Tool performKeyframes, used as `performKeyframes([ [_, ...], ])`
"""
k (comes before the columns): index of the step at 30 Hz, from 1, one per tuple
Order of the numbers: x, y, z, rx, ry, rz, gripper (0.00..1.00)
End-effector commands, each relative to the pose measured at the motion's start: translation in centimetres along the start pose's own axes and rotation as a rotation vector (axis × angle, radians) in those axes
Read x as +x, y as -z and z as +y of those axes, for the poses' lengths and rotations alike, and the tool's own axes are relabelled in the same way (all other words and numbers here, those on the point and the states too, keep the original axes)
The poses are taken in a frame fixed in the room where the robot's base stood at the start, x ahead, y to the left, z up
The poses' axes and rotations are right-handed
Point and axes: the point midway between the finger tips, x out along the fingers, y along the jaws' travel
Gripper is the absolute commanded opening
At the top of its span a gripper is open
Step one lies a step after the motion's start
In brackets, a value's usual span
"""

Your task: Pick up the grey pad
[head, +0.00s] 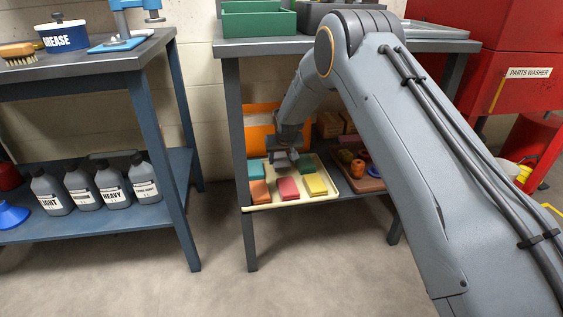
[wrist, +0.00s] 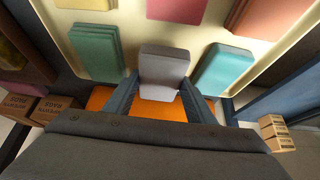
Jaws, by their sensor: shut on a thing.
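The grey pad (wrist: 163,66) is between the two fingers of my gripper (wrist: 162,98) in the wrist view, and the gripper is shut on it. In the head view my gripper (head: 284,156) is at the back middle of the cream tray (head: 275,206), on the lower shelf. The pad is small there and partly hidden by the gripper. I cannot tell clearly whether the pad is clear of the tray floor. The tray also shows in the wrist view (wrist: 140,32).
A green pad stack (wrist: 97,50) and a teal pad (wrist: 222,68) flank the grey pad. Orange (head: 260,190), red (head: 288,188) and yellow (head: 315,184) pads lie in the front row. An orange thing (head: 259,138) is behind the tray. The worktop (head: 300,45) is above.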

Motion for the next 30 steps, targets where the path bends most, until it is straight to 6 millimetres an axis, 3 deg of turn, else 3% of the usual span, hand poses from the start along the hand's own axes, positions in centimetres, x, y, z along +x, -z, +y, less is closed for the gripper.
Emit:
performKeyframes([
  [8, -4.5, 2.6, 0.0, 0.0, 0.0, 0.001, 0.25],
  [24, -10.0, -7.8, 0.0, -0.003, 0.002, -0.003, 0.25],
  [30, -11.0, -10.4, 0.0, -0.002, 0.001, 0.002, 0.25],
])
